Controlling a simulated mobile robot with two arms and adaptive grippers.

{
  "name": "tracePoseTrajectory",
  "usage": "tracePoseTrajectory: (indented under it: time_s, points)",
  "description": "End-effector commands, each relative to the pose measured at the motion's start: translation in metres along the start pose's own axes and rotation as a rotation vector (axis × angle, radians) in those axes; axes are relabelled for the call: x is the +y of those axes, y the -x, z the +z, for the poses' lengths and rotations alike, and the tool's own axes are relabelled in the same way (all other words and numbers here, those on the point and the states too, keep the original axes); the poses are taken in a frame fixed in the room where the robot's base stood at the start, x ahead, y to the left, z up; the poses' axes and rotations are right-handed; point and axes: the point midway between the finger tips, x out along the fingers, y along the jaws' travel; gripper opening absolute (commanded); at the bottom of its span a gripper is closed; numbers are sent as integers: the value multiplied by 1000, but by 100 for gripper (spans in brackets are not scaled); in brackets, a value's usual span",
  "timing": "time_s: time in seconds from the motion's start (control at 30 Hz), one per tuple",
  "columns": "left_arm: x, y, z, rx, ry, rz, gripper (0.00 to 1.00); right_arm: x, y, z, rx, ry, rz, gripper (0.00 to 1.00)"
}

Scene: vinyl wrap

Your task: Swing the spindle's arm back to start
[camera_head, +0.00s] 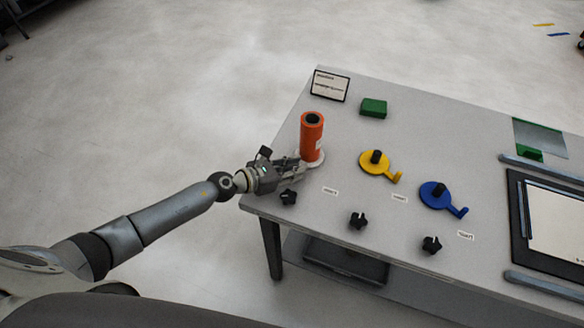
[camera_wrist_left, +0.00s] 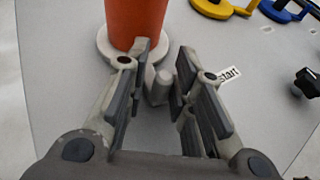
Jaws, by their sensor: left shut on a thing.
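The orange roll (camera_head: 312,138) stands upright on a spindle with a round white base at the table's left end. It also shows at the top of the left wrist view (camera_wrist_left: 136,22). The spindle's white arm (camera_wrist_left: 158,88) sticks out from the base towards me and ends in a short upright peg. In the head view the gripper hides most of this arm. A small "start" label (camera_wrist_left: 229,74) lies right of the fingers. My right gripper is not in view.
A yellow spindle (camera_head: 372,167) and a blue spindle (camera_head: 436,196), each with its own arm, stand bare to the right. Black star knobs (camera_head: 358,221) line the front edge.

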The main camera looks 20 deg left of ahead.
Motion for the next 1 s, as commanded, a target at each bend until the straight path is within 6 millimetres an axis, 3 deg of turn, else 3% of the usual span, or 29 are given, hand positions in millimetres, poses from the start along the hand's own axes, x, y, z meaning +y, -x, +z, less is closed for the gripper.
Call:
tracePoseTrajectory:
  time_s: [0.03,0.13,0.17,0.23,0.67,1.0]
  points:
    - [-13,-4,-1,1,1,-26,0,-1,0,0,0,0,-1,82]
    - [-13,-4,-1,1,1,-26,0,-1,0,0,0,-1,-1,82]
    - [-13,-4,-1,1,1,-27,27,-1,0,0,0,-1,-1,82]
    - [-12,-4,-1,2,1,-25,36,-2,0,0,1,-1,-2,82]
    - [-5,-1,1,3,-2,-12,36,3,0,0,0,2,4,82]
    - [-5,8,24,1,-6,-13,36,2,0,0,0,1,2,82]
